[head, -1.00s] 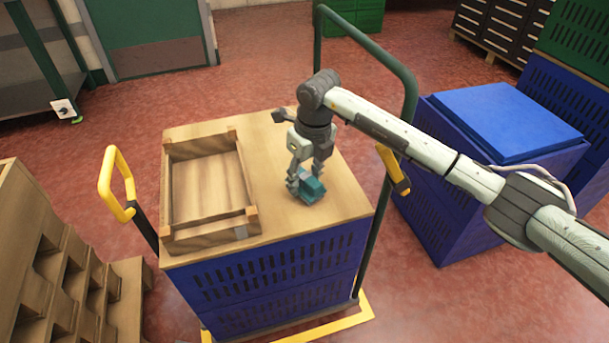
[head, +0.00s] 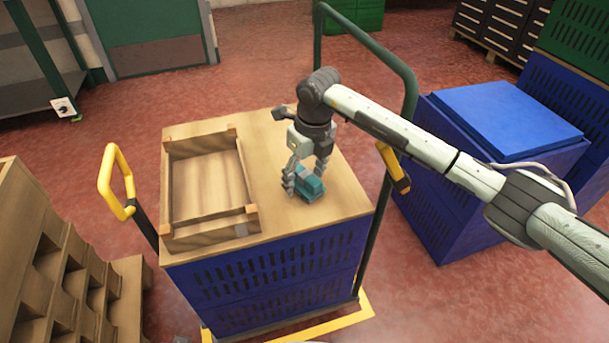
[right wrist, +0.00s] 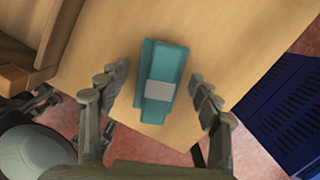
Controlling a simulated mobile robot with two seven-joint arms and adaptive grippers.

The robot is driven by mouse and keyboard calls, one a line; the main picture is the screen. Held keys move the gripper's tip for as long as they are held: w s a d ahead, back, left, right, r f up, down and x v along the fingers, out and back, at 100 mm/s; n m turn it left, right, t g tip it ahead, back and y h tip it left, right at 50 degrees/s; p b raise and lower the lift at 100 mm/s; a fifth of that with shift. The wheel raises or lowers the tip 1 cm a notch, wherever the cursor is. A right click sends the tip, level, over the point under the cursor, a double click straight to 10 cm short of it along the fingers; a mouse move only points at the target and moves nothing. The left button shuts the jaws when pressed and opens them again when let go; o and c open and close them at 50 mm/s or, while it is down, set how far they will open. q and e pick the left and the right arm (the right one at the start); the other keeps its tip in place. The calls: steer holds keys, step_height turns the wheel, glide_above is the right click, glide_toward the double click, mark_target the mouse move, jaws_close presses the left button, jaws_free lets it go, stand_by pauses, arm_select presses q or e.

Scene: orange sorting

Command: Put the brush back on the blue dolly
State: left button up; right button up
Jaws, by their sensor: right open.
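The brush, a teal block with a pale grey band (head: 311,188), lies on the wooden top (head: 290,235) of the blue slotted crate stack (head: 280,280), which stands on a wheeled base with a yellow edge. My right gripper (head: 306,178) is open over the brush, pointing down. In the right wrist view the brush (right wrist: 160,85) lies between the spread fingers of the right gripper (right wrist: 162,92), with gaps on both sides. My left gripper is not in view.
A shallow wooden tray (head: 168,200) sits on the left of the wooden top. A green rail (head: 411,80) and a yellow handle (head: 108,180) rise beside the stack. Another blue crate stack (head: 440,210) stands at right, wooden racks (head: 60,230) at left.

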mark_target(305, 172)
step_height(305, 172, up, 3)
steer(key=shift+s+d+f, duration=0.1)
steer(key=shift+f, duration=0.1)
step_height(305, 172, up, 2)
steer(key=shift+s+d+r+b, duration=0.1)
steer(key=shift+b, duration=0.2)
steer(key=r, duration=0.6)
steer(key=shift+s+d+b, duration=0.3)
steer(key=shift+s+b, duration=0.05)
steer(key=shift+s, duration=0.05)
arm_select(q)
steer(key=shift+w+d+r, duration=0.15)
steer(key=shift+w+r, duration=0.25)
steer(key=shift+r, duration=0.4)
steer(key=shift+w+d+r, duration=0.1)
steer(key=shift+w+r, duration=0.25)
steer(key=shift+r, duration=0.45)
arm_select(e)
steer(key=shift+s+d+r, duration=0.1)
steer(key=shift+r, duration=0.5)
